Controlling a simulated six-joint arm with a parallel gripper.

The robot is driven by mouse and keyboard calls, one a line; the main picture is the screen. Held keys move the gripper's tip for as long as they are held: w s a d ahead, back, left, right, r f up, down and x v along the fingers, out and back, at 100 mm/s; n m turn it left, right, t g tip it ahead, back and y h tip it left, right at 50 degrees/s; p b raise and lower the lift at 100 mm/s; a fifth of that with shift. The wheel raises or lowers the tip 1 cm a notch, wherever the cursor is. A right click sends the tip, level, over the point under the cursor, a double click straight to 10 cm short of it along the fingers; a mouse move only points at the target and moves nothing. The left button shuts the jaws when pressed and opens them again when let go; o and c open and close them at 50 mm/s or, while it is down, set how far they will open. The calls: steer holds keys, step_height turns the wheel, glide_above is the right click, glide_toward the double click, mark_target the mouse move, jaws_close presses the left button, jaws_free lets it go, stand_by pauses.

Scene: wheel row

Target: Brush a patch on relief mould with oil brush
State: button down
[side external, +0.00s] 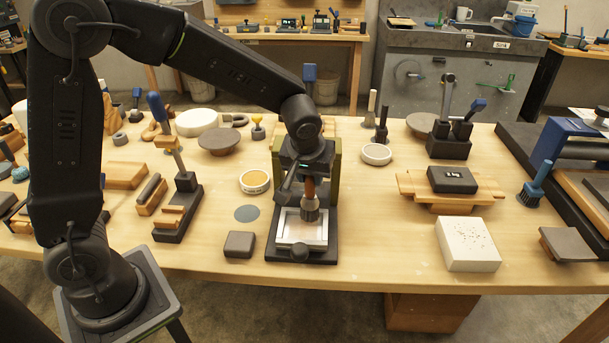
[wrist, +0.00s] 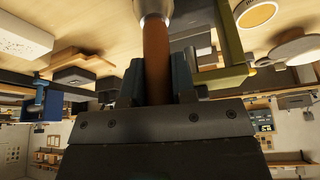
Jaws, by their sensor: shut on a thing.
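My gripper (side external: 305,176) is shut on the brown wooden handle of the oil brush (side external: 310,207). The brush hangs roughly upright, head down, over the pale framed tray of the relief mould (side external: 289,238), which sits on a black base with a dark knob at its front. I cannot tell whether the bristles touch the mould's surface. In the wrist view the brush handle (wrist: 156,62) stands between my two dark fingers, with its metal ferrule at the top edge. The bristles are out of that view, and my gripper body hides much of the scene there.
Olive uprights (side external: 336,165) stand close behind the mould. A round dish with amber contents (side external: 255,181) and a dark block (side external: 239,244) are to its left. A white pitted block (side external: 467,243) and a wooden stand (side external: 415,186) are to the right. Table between mould and white block is clear.

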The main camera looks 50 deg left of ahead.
mark_target(311, 186)
stand_by(0.3)
step_height(311, 186, down, 3)
steer(key=shift+f, duration=0.15)
steer(key=shift+s+a+f, duration=0.3)
steer(key=shift+s+a, duration=0.25)
steer(key=shift+a, duration=0.05)
steer(key=shift+s+a, duration=0.6)
steer(key=shift+f, duration=0.1)
steer(key=shift+f, duration=0.7)
steer(key=shift+f, duration=0.2)
